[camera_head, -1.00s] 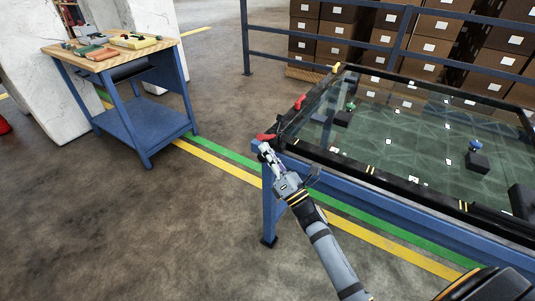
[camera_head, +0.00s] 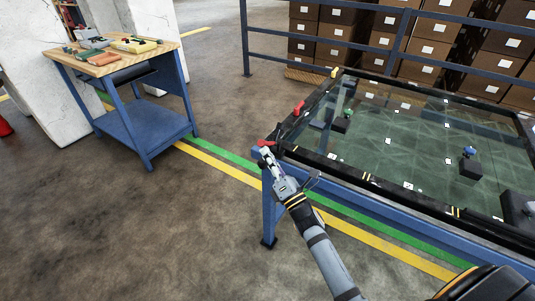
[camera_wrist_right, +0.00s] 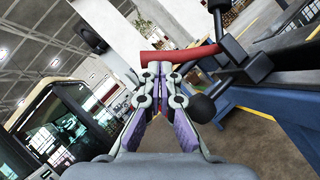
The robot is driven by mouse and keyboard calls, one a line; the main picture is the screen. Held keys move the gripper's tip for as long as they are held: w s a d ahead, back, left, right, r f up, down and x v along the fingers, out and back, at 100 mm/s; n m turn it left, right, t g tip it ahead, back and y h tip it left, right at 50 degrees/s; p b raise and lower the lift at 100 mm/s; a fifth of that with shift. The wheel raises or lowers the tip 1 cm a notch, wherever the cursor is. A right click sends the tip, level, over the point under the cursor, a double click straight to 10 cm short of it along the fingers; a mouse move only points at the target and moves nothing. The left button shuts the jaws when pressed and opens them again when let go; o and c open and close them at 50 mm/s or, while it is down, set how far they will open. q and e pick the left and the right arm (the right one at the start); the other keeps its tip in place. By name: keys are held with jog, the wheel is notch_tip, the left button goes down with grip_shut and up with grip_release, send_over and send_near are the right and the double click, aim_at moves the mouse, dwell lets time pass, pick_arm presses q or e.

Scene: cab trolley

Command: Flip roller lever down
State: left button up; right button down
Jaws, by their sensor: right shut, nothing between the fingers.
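A red lever handle (camera_head: 266,143) sits at the near left corner of the glass-topped table (camera_head: 330,159). In the right wrist view the red handle (camera_wrist_right: 180,54) lies crosswise just beyond my fingertips, joined to black brackets on the right. My right gripper (camera_head: 264,151) is at this handle. Its fingers are shut with nothing between them, and the tips (camera_wrist_right: 157,68) appear to be touching or very close to the handle. A second red handle (camera_head: 299,107) and a yellow handle (camera_head: 335,72) stand farther along the table's left edge. I cannot tell which is the roller lever. My left gripper is out of view.
Small dark blocks (camera_head: 470,167) show under the glass. A wooden-topped workbench (camera_head: 105,60) with tools stands at the back left. A blue rail (camera_head: 390,54) and stacked boxes (camera_head: 430,50) are behind the table. The floor (camera_head: 130,220) on the left is clear.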

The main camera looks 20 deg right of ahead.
notch_tip(320, 180, up, 5)
jog(key=w+d+m+g+h+p, duration=0.2)
jog(key=m+p, duration=0.5)
jog(key=p, duration=0.7)
jog(key=shift+d+m+g+h, duration=0.4)
jog(key=shift+g+h, duration=0.1)
jog(key=shift+h, duration=0.2)
jog(key=shift+w, duration=0.1)
jog(key=shift+f, duration=0.1)
